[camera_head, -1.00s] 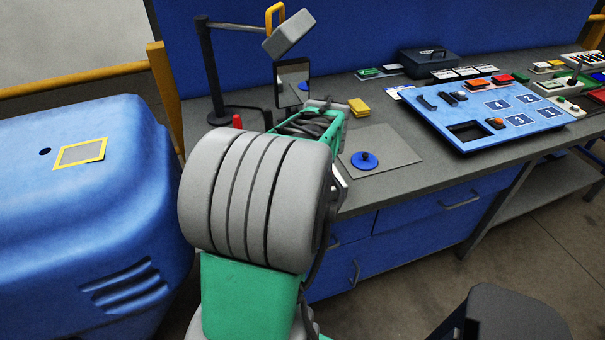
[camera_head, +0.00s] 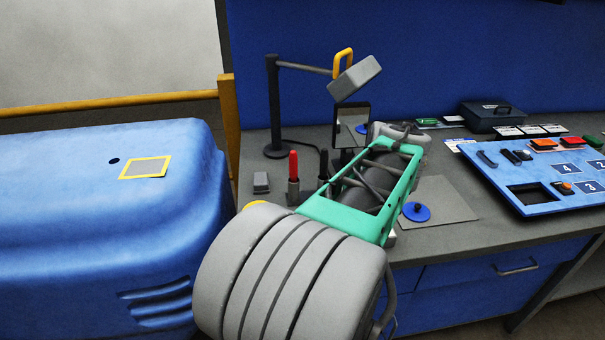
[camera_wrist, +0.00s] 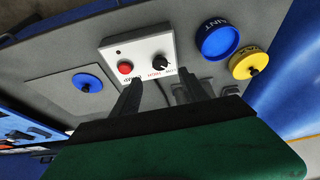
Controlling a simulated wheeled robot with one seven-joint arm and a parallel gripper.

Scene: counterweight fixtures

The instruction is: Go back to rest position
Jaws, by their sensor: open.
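My gripper (camera_wrist: 160,88) shows in the wrist view with its two dark fingers apart and nothing between them. It is over the worktop, in front of a white box (camera_wrist: 141,55) with a red button and a black knob. How far the fingers are from the box is hard to tell. In the head view my green and grey arm reaches over the bench, and its bulk hides the gripper and the white box.
A blue knobbed disc (camera_head: 416,212) lies on a grey plate (camera_head: 450,203). A lamp stand (camera_head: 274,105), a red-topped stick (camera_head: 293,178) and a blue panel (camera_head: 520,180) stand around the arm. A blue housing (camera_head: 100,220) is at left. Blue (camera_wrist: 217,39) and yellow (camera_wrist: 247,63) round pieces lie right of the box.

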